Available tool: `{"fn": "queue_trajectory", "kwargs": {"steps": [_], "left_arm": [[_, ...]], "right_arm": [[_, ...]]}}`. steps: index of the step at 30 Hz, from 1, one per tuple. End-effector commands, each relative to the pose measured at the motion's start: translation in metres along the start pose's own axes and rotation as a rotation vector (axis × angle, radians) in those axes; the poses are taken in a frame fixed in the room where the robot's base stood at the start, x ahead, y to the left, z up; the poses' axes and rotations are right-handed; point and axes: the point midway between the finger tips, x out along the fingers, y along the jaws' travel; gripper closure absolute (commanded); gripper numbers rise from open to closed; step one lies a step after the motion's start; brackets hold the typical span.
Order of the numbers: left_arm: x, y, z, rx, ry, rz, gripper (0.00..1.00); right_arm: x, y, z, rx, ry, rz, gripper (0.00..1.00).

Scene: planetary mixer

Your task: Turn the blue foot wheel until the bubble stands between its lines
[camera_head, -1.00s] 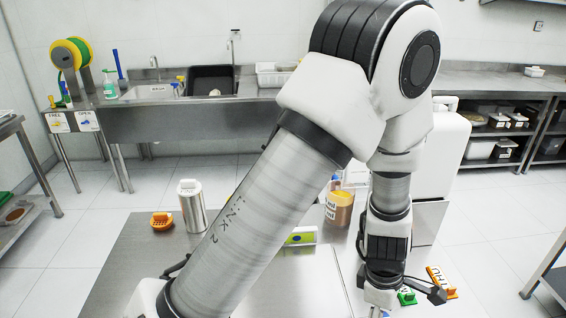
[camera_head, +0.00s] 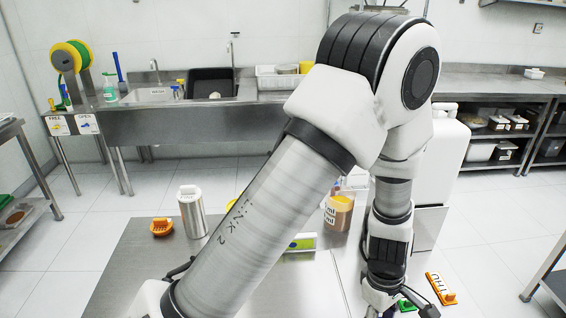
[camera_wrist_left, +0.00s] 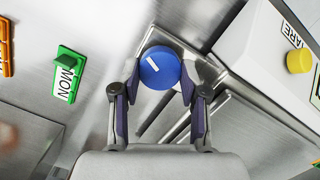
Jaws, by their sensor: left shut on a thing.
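The blue foot wheel (camera_wrist_left: 160,67), round with a white mark on its top, sits between the fingers of my left gripper (camera_wrist_left: 160,78) in the left wrist view. The fingers are shut on its two sides. In the head view my left gripper is mostly cut off at the bottom edge, and the wheel is not visible there. A yellow-green level (camera_head: 302,242) shows partly behind my left arm; its bubble and lines are too small to read. My right gripper is in no view.
A green block with a label (camera_wrist_left: 67,77) and an orange one (camera_wrist_left: 5,50) lie left of the wheel. A yellow button (camera_wrist_left: 298,61) is on a white housing at right. A metal canister (camera_head: 192,212) and a labelled amber container (camera_head: 339,212) stand on the table.

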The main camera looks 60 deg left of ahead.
Motion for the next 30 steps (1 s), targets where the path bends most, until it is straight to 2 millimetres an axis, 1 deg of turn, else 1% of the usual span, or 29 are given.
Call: {"fn": "queue_trajectory", "kwargs": {"steps": [2, 6, 7, 9, 15, 20, 21, 22, 23, 30], "left_arm": [[-0.0016, 0.0012, 0.0003, 0.047, 0.000, -0.005, 0.93], [-0.0023, 0.0025, 0.0008, 0.321, 0.001, -0.047, 0.93], [-0.0019, 0.0028, 0.0006, 0.362, 0.002, -0.052, 0.93], [-0.0010, 0.0029, 0.0005, 0.399, 0.001, -0.057, 0.93], [-0.0009, 0.0030, 0.0005, 0.407, 0.001, -0.058, 0.93], [-0.0010, 0.0038, 0.0009, 0.617, 0.002, -0.090, 0.93], [-0.0008, 0.0036, 0.0009, 0.609, 0.002, -0.089, 0.42], [-0.0008, 0.0035, 0.0008, 0.608, 0.001, -0.088, 0.32], [-0.0007, 0.0034, 0.0008, 0.607, 0.001, -0.088, 0.29], [-0.0004, 0.0028, 0.0008, 0.604, 0.001, -0.090, 0.29]], "right_arm": [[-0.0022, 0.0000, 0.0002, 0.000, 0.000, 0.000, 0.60], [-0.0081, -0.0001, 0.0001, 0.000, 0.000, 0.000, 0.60], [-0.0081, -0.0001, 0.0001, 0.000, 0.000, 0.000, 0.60], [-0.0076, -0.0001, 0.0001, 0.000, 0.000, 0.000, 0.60], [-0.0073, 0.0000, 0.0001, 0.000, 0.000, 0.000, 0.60], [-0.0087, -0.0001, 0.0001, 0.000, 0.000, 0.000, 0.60], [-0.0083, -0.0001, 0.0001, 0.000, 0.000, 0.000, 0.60], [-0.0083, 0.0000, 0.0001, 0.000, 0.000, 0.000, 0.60], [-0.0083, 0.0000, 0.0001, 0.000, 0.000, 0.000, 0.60], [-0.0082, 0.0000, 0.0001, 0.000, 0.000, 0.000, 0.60]]}}
